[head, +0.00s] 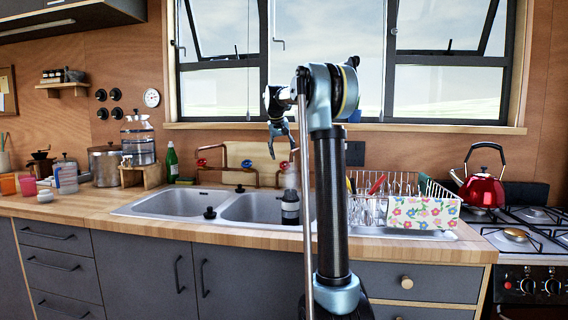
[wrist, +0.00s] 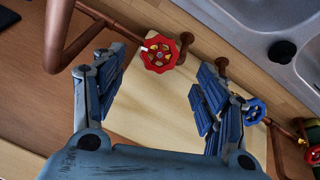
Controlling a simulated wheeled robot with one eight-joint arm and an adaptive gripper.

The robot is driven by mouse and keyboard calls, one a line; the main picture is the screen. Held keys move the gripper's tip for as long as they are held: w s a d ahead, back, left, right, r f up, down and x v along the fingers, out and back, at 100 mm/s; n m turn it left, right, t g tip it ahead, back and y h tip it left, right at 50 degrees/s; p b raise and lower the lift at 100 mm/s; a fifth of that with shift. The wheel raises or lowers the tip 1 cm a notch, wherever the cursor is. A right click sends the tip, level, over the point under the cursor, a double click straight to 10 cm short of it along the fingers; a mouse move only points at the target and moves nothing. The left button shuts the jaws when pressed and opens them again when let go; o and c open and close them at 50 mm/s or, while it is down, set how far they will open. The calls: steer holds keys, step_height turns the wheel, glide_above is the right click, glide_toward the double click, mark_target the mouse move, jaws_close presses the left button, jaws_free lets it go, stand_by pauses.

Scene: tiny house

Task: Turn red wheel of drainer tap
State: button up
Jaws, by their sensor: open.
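A red wheel (wrist: 160,53) on a copper pipe shows large in the wrist view, just beyond the open fingers. In the head view a red wheel (head: 284,166) sits at the right end of the copper taps, nearest the dish drainer. My gripper (head: 281,150) hangs fingers down just above it. The wrist view shows my gripper (wrist: 158,68) with its fingers wide apart and nothing between them. The wheel lies ahead of the gap, apparently not touched. A blue wheel (wrist: 254,111) is beside the right fingers, and another red wheel (wrist: 313,155) is at the right edge.
Copper pipe (wrist: 97,12) runs close beside the left finger. A wooden board (head: 253,152) stands behind the taps. The double sink (head: 228,192) lies in front. A dish drainer (head: 384,205) stands at right, near the stove with a red kettle (head: 482,191).

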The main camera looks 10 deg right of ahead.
steer(key=v, duration=0.5)
steer(key=shift+s+a+r, duration=0.1)
steer(key=shift+s+r, duration=0.05)
steer(key=shift+r, duration=0.2)
steer(key=m+y, duration=0.1)
steer(key=m, duration=0.2)
glide_toward(285, 164)
steer(key=x, duration=0.9)
steer(key=shift+f, duration=0.1)
stand_by(0.4)
steer(key=shift+m, duration=0.3)
steer(key=c, duration=1.1)
